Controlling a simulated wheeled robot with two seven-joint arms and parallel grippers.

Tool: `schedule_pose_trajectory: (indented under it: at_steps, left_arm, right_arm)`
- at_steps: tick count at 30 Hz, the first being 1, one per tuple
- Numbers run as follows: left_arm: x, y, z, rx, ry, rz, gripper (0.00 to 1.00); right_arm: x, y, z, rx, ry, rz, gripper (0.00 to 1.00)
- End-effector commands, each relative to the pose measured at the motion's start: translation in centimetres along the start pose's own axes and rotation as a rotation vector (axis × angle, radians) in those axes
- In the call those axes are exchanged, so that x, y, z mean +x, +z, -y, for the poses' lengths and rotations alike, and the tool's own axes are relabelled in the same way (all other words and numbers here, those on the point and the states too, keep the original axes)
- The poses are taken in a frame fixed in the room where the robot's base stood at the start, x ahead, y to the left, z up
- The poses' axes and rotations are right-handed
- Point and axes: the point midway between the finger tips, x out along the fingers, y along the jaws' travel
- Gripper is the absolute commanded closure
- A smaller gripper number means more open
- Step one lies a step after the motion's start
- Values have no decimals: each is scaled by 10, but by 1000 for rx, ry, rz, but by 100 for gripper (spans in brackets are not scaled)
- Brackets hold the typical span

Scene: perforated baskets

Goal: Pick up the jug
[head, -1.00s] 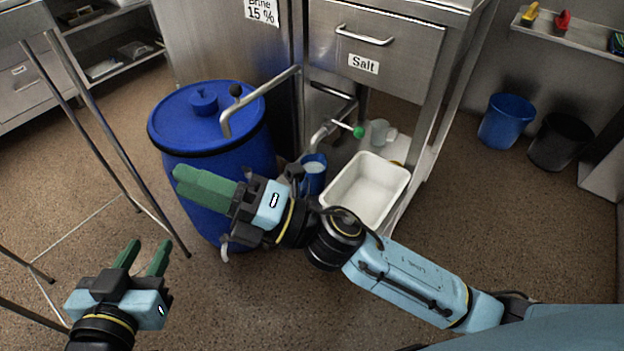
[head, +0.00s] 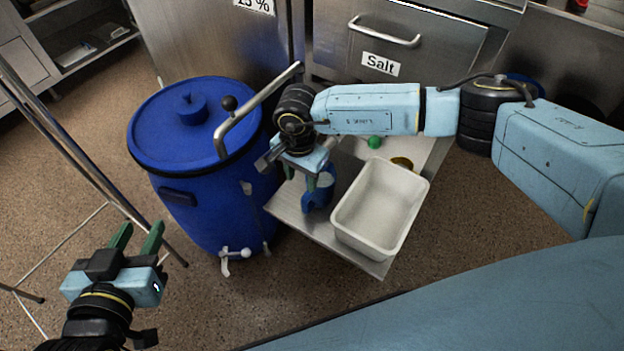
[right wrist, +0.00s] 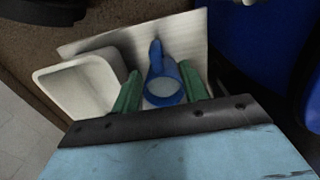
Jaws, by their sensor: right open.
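The blue jug (head: 319,193) stands on the low steel shelf, between the blue barrel and the white tub. Its pale inside shows in the right wrist view, where the jug (right wrist: 158,72) sits between my green fingers with its handle pointing away. My right gripper (head: 300,180) is open and points down at the jug, partly covering it in the head view. In the right wrist view one finger of the right gripper (right wrist: 162,86) is on each side of the jug; I cannot tell whether they touch it. My left gripper (head: 137,238) is open and empty at the lower left.
A white tub (head: 372,232) stands right beside the jug on the steel shelf (head: 296,213). A large blue barrel (head: 215,205) with a tap stands to the left. A bent steel pipe (head: 262,98) juts out above. Steel rack legs (head: 75,140) stand at the left.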

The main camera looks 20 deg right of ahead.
Motion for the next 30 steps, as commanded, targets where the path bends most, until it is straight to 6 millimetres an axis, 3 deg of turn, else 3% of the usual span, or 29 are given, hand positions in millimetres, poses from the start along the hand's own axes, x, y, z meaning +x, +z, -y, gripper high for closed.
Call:
schedule_pose_trajectory:
  at_steps: [8,18,30]
  left_arm:
    - [0,-44,-9,-4,22,-275,64]
    - [-20,-94,-18,-16,48,-606,64]
    - [-37,-115,-21,-25,60,-780,64]
  right_arm:
    - [32,2,0,0,0,4,56]
    - [64,2,0,2,0,6,56]
    - [80,1,-1,1,-2,6,56]
